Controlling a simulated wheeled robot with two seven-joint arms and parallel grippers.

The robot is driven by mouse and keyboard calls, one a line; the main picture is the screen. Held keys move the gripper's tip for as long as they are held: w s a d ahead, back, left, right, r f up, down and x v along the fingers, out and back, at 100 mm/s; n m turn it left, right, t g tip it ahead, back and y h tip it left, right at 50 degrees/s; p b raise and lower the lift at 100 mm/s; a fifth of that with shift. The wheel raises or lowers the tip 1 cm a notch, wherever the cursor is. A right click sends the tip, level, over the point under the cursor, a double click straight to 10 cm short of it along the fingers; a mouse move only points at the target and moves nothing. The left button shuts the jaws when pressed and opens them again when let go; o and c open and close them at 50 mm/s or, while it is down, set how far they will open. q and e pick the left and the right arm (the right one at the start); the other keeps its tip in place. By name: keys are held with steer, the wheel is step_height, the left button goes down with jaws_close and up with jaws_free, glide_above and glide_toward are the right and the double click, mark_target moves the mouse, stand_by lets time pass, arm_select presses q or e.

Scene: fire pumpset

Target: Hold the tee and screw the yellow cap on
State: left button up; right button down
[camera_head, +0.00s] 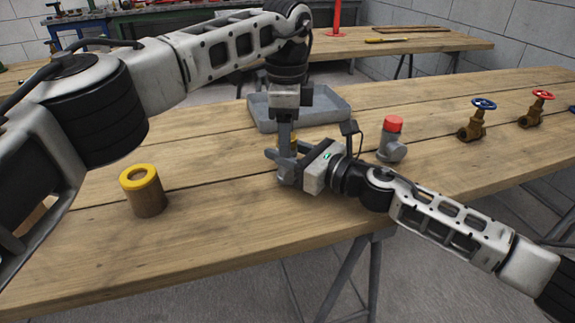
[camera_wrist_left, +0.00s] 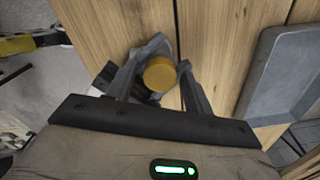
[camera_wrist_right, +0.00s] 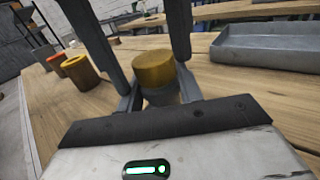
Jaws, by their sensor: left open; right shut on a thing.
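The yellow cap (camera_wrist_right: 153,68) sits upright on the top end of the grey tee (camera_wrist_right: 160,97) in the right wrist view; how far it is threaded cannot be seen. My right gripper (camera_head: 283,168) is shut on the tee, low at the table's middle. My left gripper (camera_head: 287,140) points straight down over it from above. Its open fingers stand on either side of the cap, which also shows between them in the left wrist view (camera_wrist_left: 160,73). In the head view the left fingers mostly hide the cap, and the right gripper hides most of the tee.
A grey tray (camera_head: 262,118) lies just behind the grippers. A grey fitting with a red cap (camera_head: 393,125) stands to the right. A brown cylinder with a yellow ring top (camera_head: 146,200) stands at left. Blue-wheeled (camera_head: 471,130) and red-wheeled (camera_head: 530,118) valves are far right.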

steer(key=shift+f, duration=0.3)
